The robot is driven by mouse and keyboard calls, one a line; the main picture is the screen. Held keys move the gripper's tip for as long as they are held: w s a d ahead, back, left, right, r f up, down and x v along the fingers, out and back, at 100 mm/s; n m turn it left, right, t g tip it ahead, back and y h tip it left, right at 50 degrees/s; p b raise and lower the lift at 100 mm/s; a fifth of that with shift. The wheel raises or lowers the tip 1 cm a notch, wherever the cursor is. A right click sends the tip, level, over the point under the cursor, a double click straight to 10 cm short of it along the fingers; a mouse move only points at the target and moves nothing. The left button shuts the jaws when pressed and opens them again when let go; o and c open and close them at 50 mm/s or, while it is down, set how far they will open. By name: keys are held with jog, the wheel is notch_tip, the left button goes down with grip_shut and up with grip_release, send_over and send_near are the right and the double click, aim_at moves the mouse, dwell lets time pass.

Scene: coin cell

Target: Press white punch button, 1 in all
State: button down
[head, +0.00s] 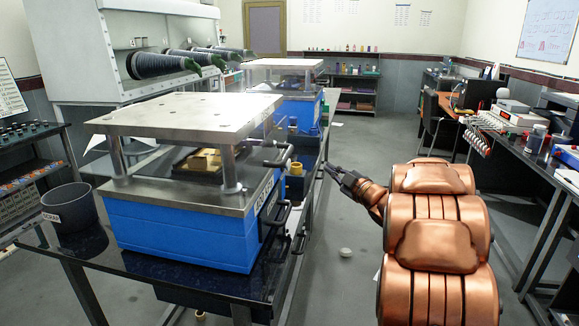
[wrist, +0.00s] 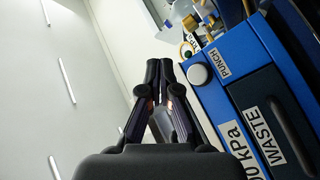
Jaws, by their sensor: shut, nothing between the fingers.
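The white punch button (wrist: 199,74) is a round white disc on the blue front of a machine, beside a label reading PUNCH, in the wrist view. My gripper (wrist: 160,64) is shut and empty, with its fingertips to the left of the button in that view. I cannot tell from the picture how far they are from it in depth. In the head view my gripper (head: 330,170) is beyond the copper-coloured arm, in the aisle right of the blue press machine (head: 180,232). I cannot make out the button in the head view.
The dark bench (head: 130,272) carries the near press, a grey bin (head: 70,210) and a second blue press (head: 298,112) farther back. Black handles (head: 280,213) stick out from the near press toward the aisle. A desk (head: 540,160) stands along the right; the aisle floor between is mostly clear.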

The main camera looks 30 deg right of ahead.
aim_at(288, 164)
jog(key=shift+w+a, duration=0.1)
jog(key=w+a+b, duration=0.3)
jog(key=w+a, duration=0.2)
jog(key=a, duration=0.1)
jog(key=shift+w+a, duration=0.25)
jog(key=shift+w, duration=0.1)
jog(key=shift+a+f, duration=0.1)
dwell(1.4)
jog(key=shift+w+a, duration=0.2)
jog(key=shift+w, duration=0.05)
jog(key=shift+w+a+b, duration=0.3)
jog(key=shift+a+b, duration=0.1)
dwell(1.1)
jog(key=shift+s+d, duration=0.1)
jog(key=shift+d, duration=0.05)
jog(key=shift+s+d+p, duration=0.35)
jog(key=shift+s+d, duration=0.15)
jog(key=shift+d, duration=0.05)
dwell(0.3)
